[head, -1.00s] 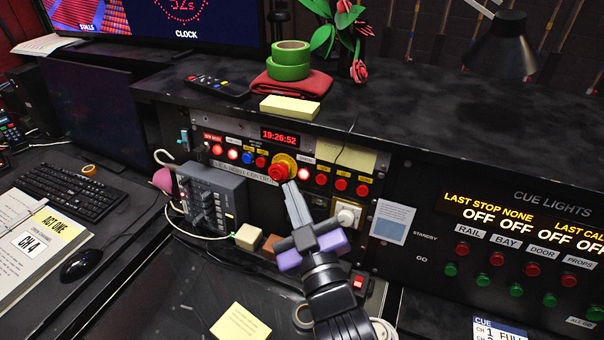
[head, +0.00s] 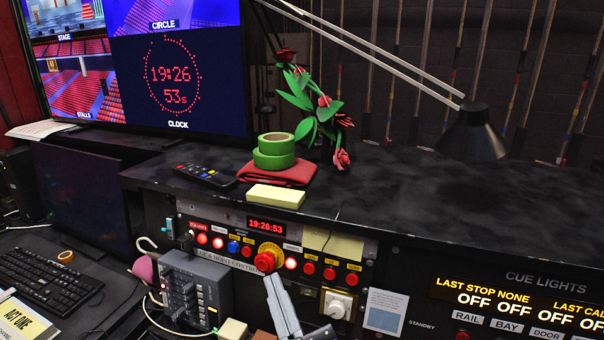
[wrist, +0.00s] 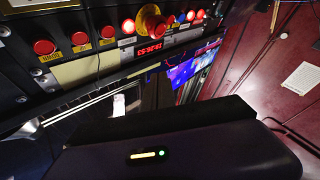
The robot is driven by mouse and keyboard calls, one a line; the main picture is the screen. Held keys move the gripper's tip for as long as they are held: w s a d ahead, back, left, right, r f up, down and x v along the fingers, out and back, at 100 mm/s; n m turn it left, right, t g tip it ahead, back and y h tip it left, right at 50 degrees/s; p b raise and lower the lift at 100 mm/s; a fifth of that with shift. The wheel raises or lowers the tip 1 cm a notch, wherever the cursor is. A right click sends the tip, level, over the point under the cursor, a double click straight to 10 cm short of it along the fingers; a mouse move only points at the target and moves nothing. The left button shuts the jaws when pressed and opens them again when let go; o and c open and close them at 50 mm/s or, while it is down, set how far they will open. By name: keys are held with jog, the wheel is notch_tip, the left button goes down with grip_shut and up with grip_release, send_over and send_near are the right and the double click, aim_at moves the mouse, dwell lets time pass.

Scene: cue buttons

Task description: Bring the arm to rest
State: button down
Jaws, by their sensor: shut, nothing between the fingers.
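My gripper (head: 281,303) shows at the bottom of the head view. Its grey fingers are together and hold nothing. The fingertips are just below the big red mushroom button with a yellow collar (head: 268,257); I cannot tell whether they touch it. The button row runs along the panel, with lit buttons (head: 291,264) and red buttons (head: 330,273) beside it. In the wrist view the mushroom button (wrist: 153,24) is at the top, and the dark gripper body (wrist: 170,150) fills the bottom. Most of my arm is outside the head view.
A fader box (head: 193,287) stands left of my gripper. Above, the desk shelf (head: 420,195) carries green tape rolls (head: 275,152), a red cloth (head: 300,174), a remote (head: 205,176) and a yellow block (head: 275,196). A lamp (head: 476,132) leans over the right side.

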jog(key=s+d+f+m+g+h, duration=0.1)
jog(key=s+d+f+m+h, duration=0.1)
jog(key=s+d+f, duration=0.3)
jog(key=s+d+f+m+g+h, duration=0.2)
jog(key=s+d+f, duration=0.4)
jog(key=s+d, duration=0.5)
jog(key=s+d+f+m+g+h, duration=0.1)
jog(key=s+d+f+m+h, duration=0.3)
jog(key=s, duration=1.5)
jog(key=d+f, duration=0.1)
jog(key=d, duration=0.3)
jog(key=shift+s+d+f+g, duration=0.15)
jog(key=shift+s+g, duration=0.05)
jog(key=shift+g, duration=0.2)
